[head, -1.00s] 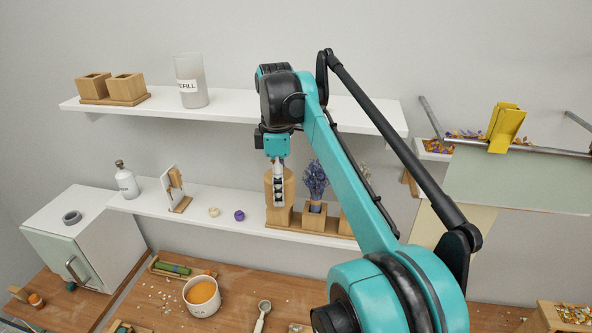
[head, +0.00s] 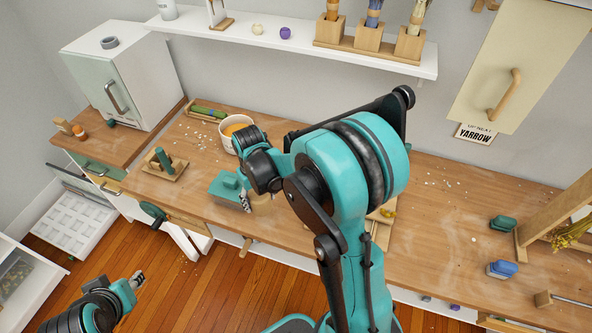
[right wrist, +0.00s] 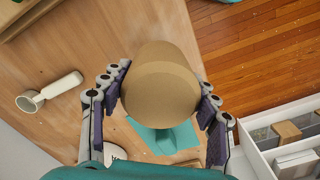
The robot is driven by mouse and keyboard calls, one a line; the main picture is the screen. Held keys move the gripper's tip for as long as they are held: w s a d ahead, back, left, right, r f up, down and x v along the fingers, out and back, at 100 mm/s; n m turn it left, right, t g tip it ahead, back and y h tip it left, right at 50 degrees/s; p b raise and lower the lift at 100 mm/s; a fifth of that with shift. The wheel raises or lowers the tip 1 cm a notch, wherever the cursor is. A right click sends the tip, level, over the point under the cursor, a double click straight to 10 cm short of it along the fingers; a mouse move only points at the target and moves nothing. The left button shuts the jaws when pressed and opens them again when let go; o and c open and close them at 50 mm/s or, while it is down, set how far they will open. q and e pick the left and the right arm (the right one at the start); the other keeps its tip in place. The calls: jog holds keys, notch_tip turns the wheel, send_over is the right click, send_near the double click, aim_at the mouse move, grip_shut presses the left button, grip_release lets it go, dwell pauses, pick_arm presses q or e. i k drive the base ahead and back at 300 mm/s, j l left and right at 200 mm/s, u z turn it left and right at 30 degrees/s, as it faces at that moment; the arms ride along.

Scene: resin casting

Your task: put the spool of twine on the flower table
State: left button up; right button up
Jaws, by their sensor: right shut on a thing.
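The spool of twine (right wrist: 160,85) is a plain tan, rounded cylinder, seen nearly end-on between the purple-padded fingers of my right gripper (right wrist: 162,100) in the right wrist view. The right gripper is shut on it. In the head view my right gripper (head: 250,202) is over the front part of the wooden workbench, and the spool (head: 263,203) shows only in part beside it, mostly hidden by my arm. My left gripper (head: 137,281) is low at the lower left, over the floor; its jaw opening is too small to judge. I cannot tell which surface is the flower table.
The workbench (head: 440,235) holds an orange-filled bowl (head: 238,127), a teal block (head: 229,188), a green-handled tool on a wooden base (head: 163,165) and a blue stamp-like item (head: 502,269). A wooden stand with yellow flowers (head: 570,235) is at the right. A white shelf (head: 300,45) is behind.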

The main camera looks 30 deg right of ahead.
aim_at(432, 249)
jog(key=k+z, duration=0.25)
jog(key=k+l+z, duration=0.25)
jog(key=k, duration=0.15)
jog(key=i+l+z, duration=0.1)
jog(key=l+z, duration=0.15)
jog(key=i+l+z, duration=0.2)
jog(key=l, duration=0.15)
jog(key=l+z, duration=0.25)
